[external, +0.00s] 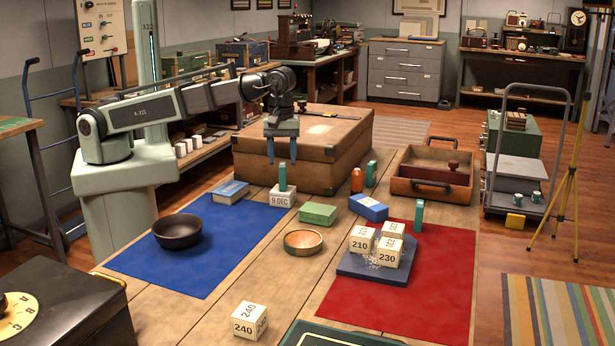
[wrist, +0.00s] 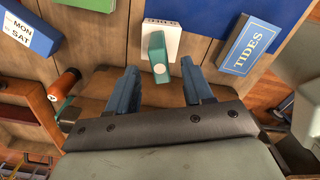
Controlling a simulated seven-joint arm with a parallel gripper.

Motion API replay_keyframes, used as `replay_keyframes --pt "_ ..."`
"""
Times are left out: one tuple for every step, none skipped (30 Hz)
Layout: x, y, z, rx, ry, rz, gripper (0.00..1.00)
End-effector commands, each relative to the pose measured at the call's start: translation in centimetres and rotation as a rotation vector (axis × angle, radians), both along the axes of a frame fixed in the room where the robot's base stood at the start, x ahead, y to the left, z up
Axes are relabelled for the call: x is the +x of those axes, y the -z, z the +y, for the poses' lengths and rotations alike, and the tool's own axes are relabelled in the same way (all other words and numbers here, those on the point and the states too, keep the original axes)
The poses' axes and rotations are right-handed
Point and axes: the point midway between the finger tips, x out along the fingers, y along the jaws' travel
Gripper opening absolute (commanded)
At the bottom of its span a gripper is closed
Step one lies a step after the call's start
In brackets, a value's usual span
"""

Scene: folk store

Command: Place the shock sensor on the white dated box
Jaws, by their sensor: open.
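The white dated box (external: 283,197), marked 9 DEC, sits between the blue mat and the brown suitcase. A small upright teal block (external: 282,177) stands on its top; it also shows in the wrist view (wrist: 157,55) on the white box (wrist: 172,32). I cannot tell whether it is the shock sensor. Similar teal blocks stand by the orange cylinder (external: 371,173) and on the red mat (external: 419,216). My gripper (external: 282,160) points down above the box and block. In the wrist view my gripper (wrist: 160,76) is open, its fingers apart on either side of the block's line.
The suitcase (external: 300,150) stands close behind my gripper. A TIDES book (external: 231,192), green box (external: 318,214), blue MON SAT box (external: 368,207) and orange cylinder (external: 357,180) lie around.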

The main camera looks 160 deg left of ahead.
Motion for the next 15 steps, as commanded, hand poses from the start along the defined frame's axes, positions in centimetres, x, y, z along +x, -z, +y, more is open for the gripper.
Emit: replay_keyframes --pt "0.1 -0.9 0.1 0.001 0.0 -0.002 0.51" --pt "0.1 -1.4 0.1 0.002 0.0 -0.002 0.51" --pt "0.1 -2.0 0.1 0.001 0.0 -0.002 0.51" --pt "0.1 -2.4 0.1 0.001 0.0 -0.002 0.51" --pt "0.1 -2.8 0.1 0.001 0.0 -0.002 0.51" --pt "0.1 -3.4 0.1 0.001 0.0 -0.002 0.51" --pt "0.1 -3.8 0.1 0.001 0.0 -0.002 0.51" --pt "0.1 -4.2 0.1 0.001 0.0 -0.002 0.51" --pt "0.1 -4.6 0.1 0.001 0.0 0.0 0.51" --pt "0.1 -5.0 0.1 0.001 0.0 -0.001 0.51" --pt "0.1 -5.3 0.1 0.001 0.0 -0.002 0.51" --pt "0.1 -5.6 0.1 0.001 0.0 -0.002 0.51" --pt "0.1 -5.9 0.1 0.001 0.0 0.0 0.51" --pt "0.0 -6.1 0.1 0.001 0.0 0.0 0.51" --pt "0.0 -6.3 0.0 0.0 0.0 0.0 0.51"
